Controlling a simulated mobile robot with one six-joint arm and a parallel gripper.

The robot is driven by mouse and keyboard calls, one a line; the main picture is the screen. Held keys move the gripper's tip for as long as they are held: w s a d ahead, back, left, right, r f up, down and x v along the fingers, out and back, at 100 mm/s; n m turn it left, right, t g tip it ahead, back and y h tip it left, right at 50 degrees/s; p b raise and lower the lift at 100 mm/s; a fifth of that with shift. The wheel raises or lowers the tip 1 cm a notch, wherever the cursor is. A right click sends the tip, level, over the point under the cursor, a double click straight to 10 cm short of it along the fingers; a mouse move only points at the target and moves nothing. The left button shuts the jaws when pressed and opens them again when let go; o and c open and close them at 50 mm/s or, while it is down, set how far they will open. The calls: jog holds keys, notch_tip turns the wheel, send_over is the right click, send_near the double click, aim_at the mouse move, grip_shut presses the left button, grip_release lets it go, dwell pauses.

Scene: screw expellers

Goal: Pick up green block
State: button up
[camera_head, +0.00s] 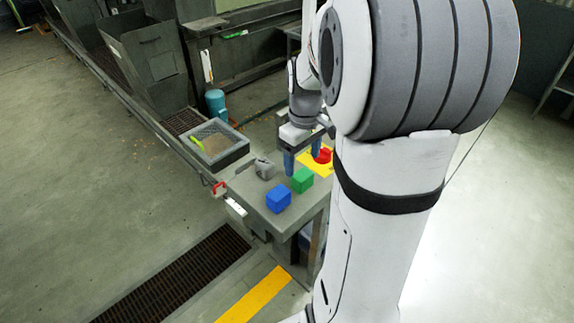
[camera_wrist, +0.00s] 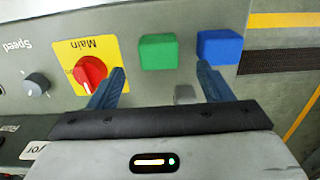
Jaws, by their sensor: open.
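The green block (camera_head: 302,180) sits on top of the grey machine cabinet, between the blue block (camera_head: 278,198) and the red knob (camera_head: 322,156) on its yellow plate. My gripper (camera_head: 301,160) points down above the cabinet, just behind the green block in the head view. In the wrist view the green block (camera_wrist: 158,52) lies ahead of my open gripper (camera_wrist: 161,70), roughly centred between the two blue fingers. The blue block (camera_wrist: 219,47) is beyond the right finger, and the red knob (camera_wrist: 90,72) is beside the left finger. Nothing is held.
A small grey object (camera_head: 264,168) stands on the cabinet left of my gripper. A mesh-topped box (camera_head: 215,145) is farther left. A Speed knob (camera_wrist: 36,84) shows at left in the wrist view. The cabinet's front edge is close to the blue block.

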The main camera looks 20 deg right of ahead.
aim_at(303, 174)
notch_tip(303, 174, down, 7)
jog(key=shift+s+d+f+p, duration=0.1)
jog(key=shift+p, duration=0.35)
jog(key=shift+c, duration=0.3)
jog(key=c, duration=1)
